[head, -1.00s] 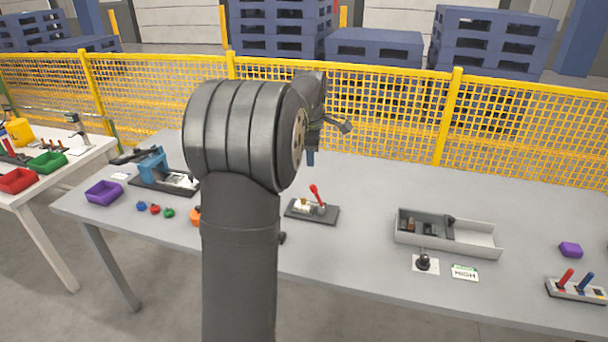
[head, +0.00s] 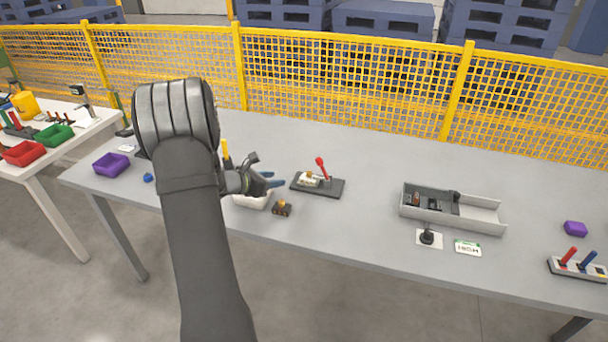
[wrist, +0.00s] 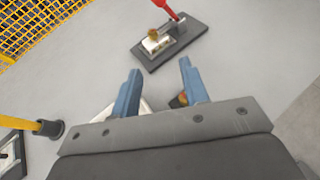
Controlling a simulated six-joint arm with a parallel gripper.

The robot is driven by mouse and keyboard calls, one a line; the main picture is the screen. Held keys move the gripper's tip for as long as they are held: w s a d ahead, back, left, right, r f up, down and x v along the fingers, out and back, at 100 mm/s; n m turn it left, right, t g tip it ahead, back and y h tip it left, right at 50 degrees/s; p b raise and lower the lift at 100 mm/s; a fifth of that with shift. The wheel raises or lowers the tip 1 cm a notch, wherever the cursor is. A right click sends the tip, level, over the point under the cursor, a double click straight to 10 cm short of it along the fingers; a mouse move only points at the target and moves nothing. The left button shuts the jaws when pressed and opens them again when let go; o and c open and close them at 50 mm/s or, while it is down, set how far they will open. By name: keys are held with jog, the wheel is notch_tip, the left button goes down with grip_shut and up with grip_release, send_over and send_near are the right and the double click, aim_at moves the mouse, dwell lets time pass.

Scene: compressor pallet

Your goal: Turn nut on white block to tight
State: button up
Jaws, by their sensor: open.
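The white block (head: 311,182) sits on a dark base plate (head: 330,192) near the table's middle. A small brass-coloured nut (wrist: 153,35) is on top of the block. A red lever (head: 321,167) stands on the same plate, beside the block. In the wrist view the white block (wrist: 157,46) and plate lie beyond my fingertips. My gripper (head: 272,181) is open and empty, with two blue fingers spread apart. It is left of the plate in the head view and apart from the nut. In the wrist view my gripper (wrist: 158,75) points towards the plate.
A white container (head: 252,202) and a small dark block with a yellow-orange top (head: 282,208) are close to my gripper. A yellow post (head: 226,150) stands behind it. A grey tray (head: 480,218) is to the right. The table between plate and tray is clear.

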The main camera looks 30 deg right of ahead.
aim_at(308, 173)
jog(key=shift+n+t, duration=0.3)
jog(key=shift+t, duration=0.2)
jog(key=x, duration=1.6)
jog(key=shift+w+f, duration=0.45)
jog(key=shift+f, duration=0.1)
grip_shut()
